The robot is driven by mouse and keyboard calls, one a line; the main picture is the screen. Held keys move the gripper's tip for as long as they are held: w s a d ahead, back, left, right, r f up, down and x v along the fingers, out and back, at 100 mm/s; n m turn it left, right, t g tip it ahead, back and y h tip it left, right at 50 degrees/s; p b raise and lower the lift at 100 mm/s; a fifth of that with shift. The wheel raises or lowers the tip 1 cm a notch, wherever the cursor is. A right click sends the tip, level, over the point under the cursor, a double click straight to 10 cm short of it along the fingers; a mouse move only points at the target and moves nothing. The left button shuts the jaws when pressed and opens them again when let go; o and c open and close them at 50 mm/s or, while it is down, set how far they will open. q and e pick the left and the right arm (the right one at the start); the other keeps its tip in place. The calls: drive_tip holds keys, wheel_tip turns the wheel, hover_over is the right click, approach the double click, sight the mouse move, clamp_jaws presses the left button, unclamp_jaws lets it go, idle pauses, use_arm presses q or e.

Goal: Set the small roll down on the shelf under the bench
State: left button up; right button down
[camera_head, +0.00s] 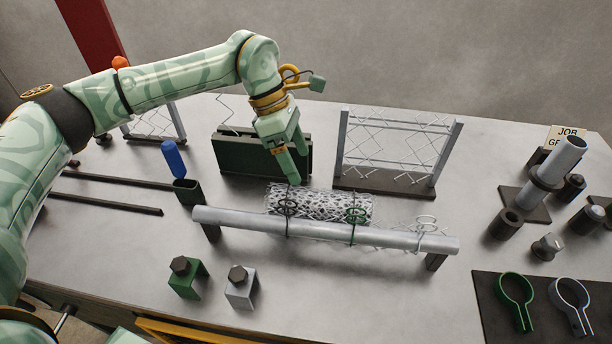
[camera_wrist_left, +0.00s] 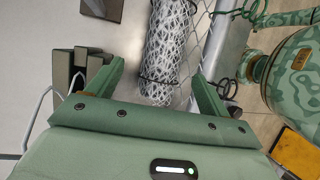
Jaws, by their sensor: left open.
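The small roll (camera_head: 330,206) is a bundle of silvery wire mesh with dark ties. It lies on the bench (camera_head: 130,240) just behind a long grey pipe. My left gripper (camera_head: 292,166) is open over the roll's left part, fingers pointing down. In the left wrist view the roll (camera_wrist_left: 167,45) runs up from between the two spread fingers of the gripper (camera_wrist_left: 160,75). I cannot tell whether the fingers touch it. The shelf under the bench cannot be made out clearly. My right gripper is not in view.
The grey pipe (camera_head: 400,239) rests on dark blocks in front of the roll. Behind stand a dark green slotted box (camera_head: 230,155) and a mesh frame (camera_head: 344,150). Green and grey clamp blocks (camera_head: 186,280) are in front. Clamp rings lie on a dark mat (camera_head: 490,295) at right.

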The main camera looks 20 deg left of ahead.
use_arm(q)
drive_tip(key=shift+v, duration=1.2)
